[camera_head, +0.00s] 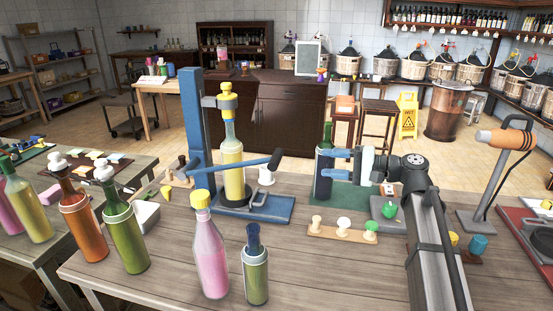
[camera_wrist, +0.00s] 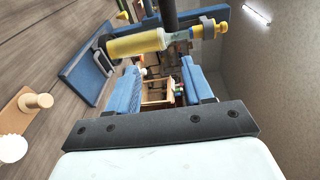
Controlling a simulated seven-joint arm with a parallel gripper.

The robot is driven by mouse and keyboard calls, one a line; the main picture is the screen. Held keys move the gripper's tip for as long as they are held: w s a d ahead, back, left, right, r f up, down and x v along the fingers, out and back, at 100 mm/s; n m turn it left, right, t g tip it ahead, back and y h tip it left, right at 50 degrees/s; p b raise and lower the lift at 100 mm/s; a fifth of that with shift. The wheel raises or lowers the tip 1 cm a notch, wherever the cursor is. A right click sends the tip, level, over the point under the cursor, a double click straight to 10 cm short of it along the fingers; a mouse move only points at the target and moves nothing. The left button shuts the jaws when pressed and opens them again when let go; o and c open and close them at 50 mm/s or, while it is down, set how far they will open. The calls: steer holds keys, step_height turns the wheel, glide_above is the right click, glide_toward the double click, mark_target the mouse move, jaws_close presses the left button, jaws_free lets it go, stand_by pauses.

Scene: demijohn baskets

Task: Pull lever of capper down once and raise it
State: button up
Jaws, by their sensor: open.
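The capper has a blue column (camera_head: 195,120) and a flat blue base (camera_head: 265,209), which also shows in the wrist view (camera_wrist: 85,72). A yellow bottle (camera_head: 233,172) with a yellow cap stands upright on it; it lies sideways across the wrist view (camera_wrist: 125,46). The capper's blue lever (camera_head: 232,170) slants across in front of the bottle, its right end higher. My gripper (camera_head: 325,164) is right of that end, apart from it. Its two blue fingers are spread with nothing between them in the wrist view (camera_wrist: 160,82).
A dark bottle (camera_head: 324,184) on a green mat overlaps my fingers in the head view. A wooden board with knobs (camera_head: 342,235) lies nearer. Pink (camera_head: 209,255) and green (camera_head: 256,277) bottles stand in front of the capper. A lamp-like stand (camera_head: 500,175) is at right.

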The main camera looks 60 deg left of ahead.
mark_target(281, 158)
steer(key=s+a, duration=0.2)
steer(key=s, duration=0.2)
steer(key=s+a+n+g, duration=0.1)
steer(key=s+a, duration=0.2)
steer(key=s, duration=0.1)
steer(key=s+a+r+n+g, duration=0.1)
steer(key=s+a, duration=0.2)
steer(key=s, duration=0.1)
steer(key=shift+s+a+h, duration=0.1)
steer(key=shift+a+h, duration=0.15)
steer(key=shift+h, duration=0.15)
steer(key=shift+r, duration=0.1)
jaws_close()
stand_by(0.3)
